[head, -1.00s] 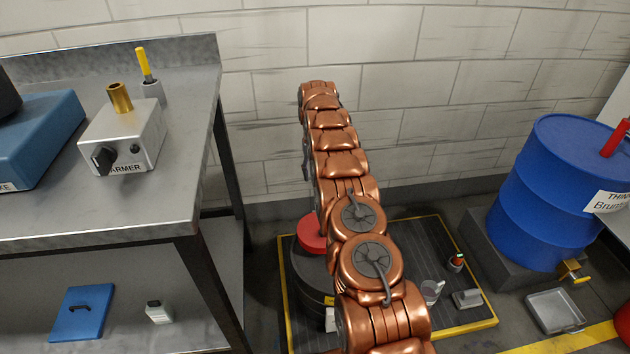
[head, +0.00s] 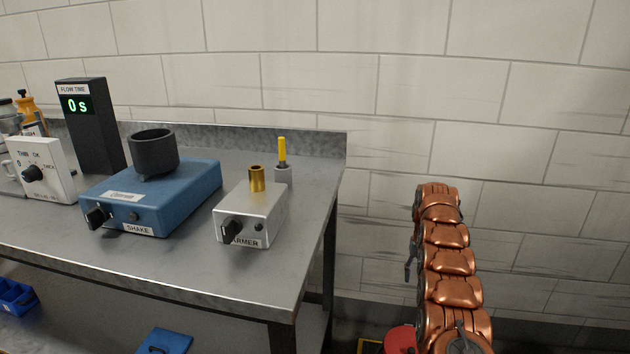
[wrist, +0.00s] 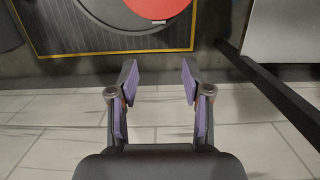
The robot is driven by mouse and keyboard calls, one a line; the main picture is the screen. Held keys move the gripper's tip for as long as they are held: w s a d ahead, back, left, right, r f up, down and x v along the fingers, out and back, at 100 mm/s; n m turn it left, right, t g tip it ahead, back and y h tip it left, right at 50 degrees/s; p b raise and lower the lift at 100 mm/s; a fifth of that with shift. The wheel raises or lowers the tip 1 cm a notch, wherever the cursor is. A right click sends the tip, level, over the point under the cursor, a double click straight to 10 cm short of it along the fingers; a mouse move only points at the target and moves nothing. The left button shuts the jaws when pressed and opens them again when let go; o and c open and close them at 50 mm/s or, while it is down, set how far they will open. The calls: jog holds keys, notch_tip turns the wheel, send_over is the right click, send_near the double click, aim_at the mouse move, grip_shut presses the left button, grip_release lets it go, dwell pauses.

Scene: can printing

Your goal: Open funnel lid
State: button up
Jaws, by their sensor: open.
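A red round lid (wrist: 155,9), which I take for the funnel lid, sits over a dark round drum (wrist: 97,8) at the top edge of the wrist view. Only part of both shows there. In the head view the red lid (head: 401,340) is at the bottom edge, partly cut off and beside my copper arm. My gripper (wrist: 158,82) is open and empty, its purple-padded fingers apart and clear of the lid. In the head view the gripper is mostly hidden by the arm.
A yellow-edged floor mat (wrist: 62,45) lies under the drum. The steel workbench (head: 260,285) holds a blue shaker box (head: 155,200), a silver warmer (head: 250,215) and a black flow-time display (head: 90,125). A tiled wall (head: 480,90) stands behind the bench and arm.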

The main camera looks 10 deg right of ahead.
jog(key=s+a+r+n, duration=0.2)
jog(key=s+a+r, duration=1.5)
jog(key=s+r, duration=0.1)
jog(key=s+a+f+n+g, duration=0.1)
jog(key=s+a, duration=0.3)
jog(key=s, duration=1.2)
jog(key=s+a+n, duration=0.1)
jog(key=s+a, duration=0.2)
jog(key=s, duration=1.4)
jog(key=s+p+v, duration=0.2)
jog(key=p+v, duration=0.8)
jog(key=s+a+r+p+v, duration=0.1)
jog(key=s+p+v, duration=0.1)
jog(key=p+v, duration=0.8)
jog(key=shift+s+a+r+t+h+p, duration=0.15)
jog(key=shift+s+r+t+h+p, duration=0.25)
jog(key=shift+r, duration=0.35)
jog(key=shift+c, duration=0.2)
